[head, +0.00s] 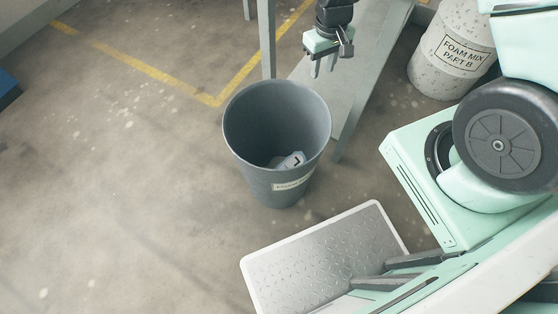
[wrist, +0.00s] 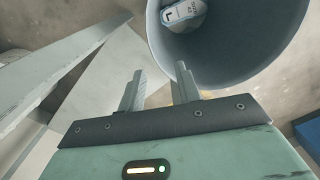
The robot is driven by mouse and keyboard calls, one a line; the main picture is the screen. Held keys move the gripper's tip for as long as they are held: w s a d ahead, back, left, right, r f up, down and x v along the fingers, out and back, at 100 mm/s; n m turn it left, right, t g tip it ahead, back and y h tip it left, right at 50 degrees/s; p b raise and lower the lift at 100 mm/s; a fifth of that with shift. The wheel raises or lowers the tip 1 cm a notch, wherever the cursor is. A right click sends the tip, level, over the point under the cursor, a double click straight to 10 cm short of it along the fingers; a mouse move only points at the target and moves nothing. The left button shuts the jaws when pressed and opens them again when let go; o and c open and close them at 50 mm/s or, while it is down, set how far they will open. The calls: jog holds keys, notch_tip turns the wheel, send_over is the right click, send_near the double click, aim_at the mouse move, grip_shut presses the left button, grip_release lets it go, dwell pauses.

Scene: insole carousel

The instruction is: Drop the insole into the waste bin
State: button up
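The waste bin (head: 250,150) is a grey round bin standing on the floor, with a label on its front. The insole (head: 293,160) lies inside at the bottom and is partly hidden by the bin wall. In the wrist view the insole (wrist: 184,12) shows a letter L on its light face. The bin (wrist: 245,50) fills the upper right there. My gripper (head: 322,70) is above and to the right of the bin in the head view. Its two fingers are apart with nothing between them, as the wrist view also shows (wrist: 158,82).
A grey metal bench or frame (head: 345,80) stands behind and right of the bin, with a leg close by. A drum labelled foam mix part B (head: 455,50) stands at the upper right. The floor (head: 120,180) on the left is clear, with yellow tape lines.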

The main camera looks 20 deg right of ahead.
notch_tip(320, 180, up, 15)
jog(key=p, duration=0.2)
jog(key=shift+r+p, duration=0.2)
jog(key=shift+p, duration=0.2)
jog(key=s+a+r+n, duration=0.3)
jog(key=s+a+r, duration=0.1)
jog(key=s+a, duration=0.6)
jog(key=s+a+r+n, duration=0.3)
jog(key=s+a+r, duration=0.2)
jog(key=s+a, duration=0.45)
notch_tip(320, 180, up, 13)
jog(key=s+d+p, duration=0.1)
jog(key=p, duration=1.2)
jog(key=shift+s+d+y, duration=0.3)
jog(key=shift+s+d, duration=0.05)
jog(key=shift+f, duration=0.1)
